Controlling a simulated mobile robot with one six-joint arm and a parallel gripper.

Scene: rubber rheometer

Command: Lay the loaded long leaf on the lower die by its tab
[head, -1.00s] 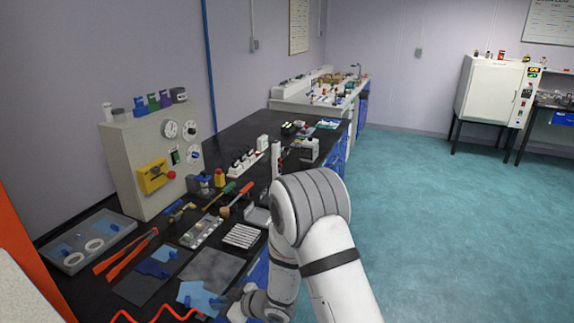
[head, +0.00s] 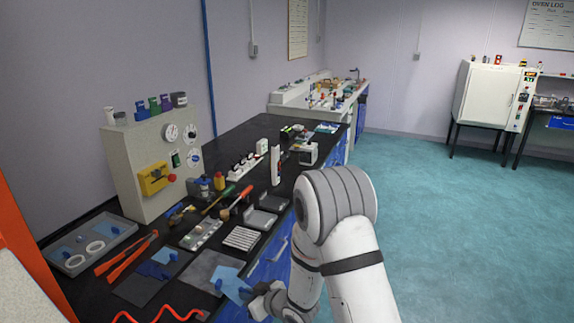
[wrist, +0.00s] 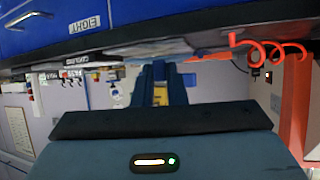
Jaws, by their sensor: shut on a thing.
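My gripper (head: 246,293) is at the front edge of the black bench in the head view, shut on a light blue sheet (head: 232,281), which looks like the long leaf. The sheet sticks out to the left of the jaws, near the grey mat; whether it touches the bench I cannot tell. Its tab and load cannot be made out. In the wrist view my two blue fingers (wrist: 160,88) point away from the camera, and the leaf between them is not clear. I cannot pick out the lower die in either view.
A grey mat (head: 201,272), a finned block (head: 241,238), red-handled tongs (head: 126,256) and a grey tray with rings (head: 72,262) lie on the bench. A grey control box (head: 130,168) stands behind. A red coiled hose (head: 160,312) and an orange upright (head: 25,250) are at near left.

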